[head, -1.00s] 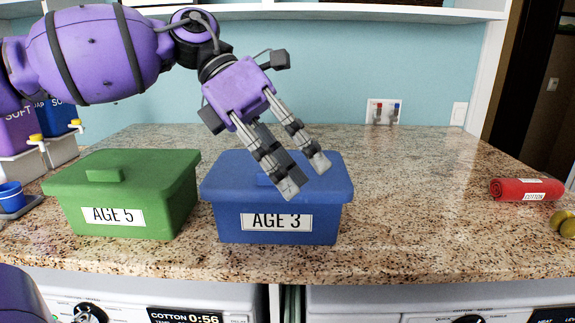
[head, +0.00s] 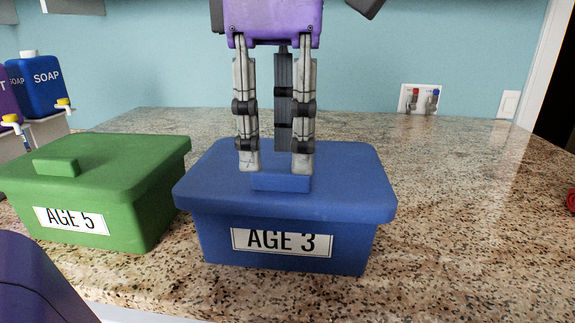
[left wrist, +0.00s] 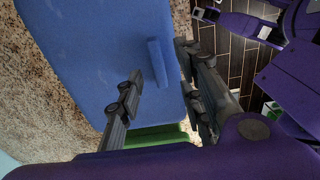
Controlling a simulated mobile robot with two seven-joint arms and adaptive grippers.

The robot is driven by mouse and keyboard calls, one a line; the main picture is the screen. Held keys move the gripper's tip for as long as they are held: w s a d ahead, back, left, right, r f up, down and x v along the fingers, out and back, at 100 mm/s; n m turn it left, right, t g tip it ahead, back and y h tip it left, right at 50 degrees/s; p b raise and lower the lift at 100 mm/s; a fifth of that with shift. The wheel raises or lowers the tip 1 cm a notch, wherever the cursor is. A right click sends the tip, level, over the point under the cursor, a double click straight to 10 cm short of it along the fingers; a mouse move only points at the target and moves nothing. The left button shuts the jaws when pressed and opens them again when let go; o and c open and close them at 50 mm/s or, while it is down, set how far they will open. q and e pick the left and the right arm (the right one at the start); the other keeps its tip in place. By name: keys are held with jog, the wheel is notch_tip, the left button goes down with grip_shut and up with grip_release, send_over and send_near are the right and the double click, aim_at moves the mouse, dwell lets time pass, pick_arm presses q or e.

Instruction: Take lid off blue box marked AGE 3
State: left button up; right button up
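The blue box marked AGE 3 (head: 215,242) stands on the granite counter with its blue lid (head: 350,185) on. The lid has a small raised blue handle (head: 280,183), which also shows in the left wrist view (left wrist: 157,62). My left gripper (head: 276,168) points down over the lid, its fingers spread and empty. In the head view its fingertips overlap the handle's upper edge; in the left wrist view the handle appears between and beyond the fingers. Whether they touch the lid I cannot tell. Purple parts of my other arm show at the upper right of the wrist view; its gripper state is unclear.
A green lidded box marked AGE 5 (head: 150,210) stands close at the left. Soap dispensers (head: 38,85) are at the back left. The counter (head: 450,190) right of the blue box is clear, with a bit of a red object (head: 571,201) at the right edge.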

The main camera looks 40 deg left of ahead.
aim_at(281, 172)
pick_arm(q)
notch_tip(281, 172, down, 3)
jog(key=shift+w+f, duration=0.1)
jog(key=shift+c, duration=0.3)
grip_shut()
notch_tip(281, 172, up, 18)
jog(key=p, duration=0.1)
dwell(0.5)
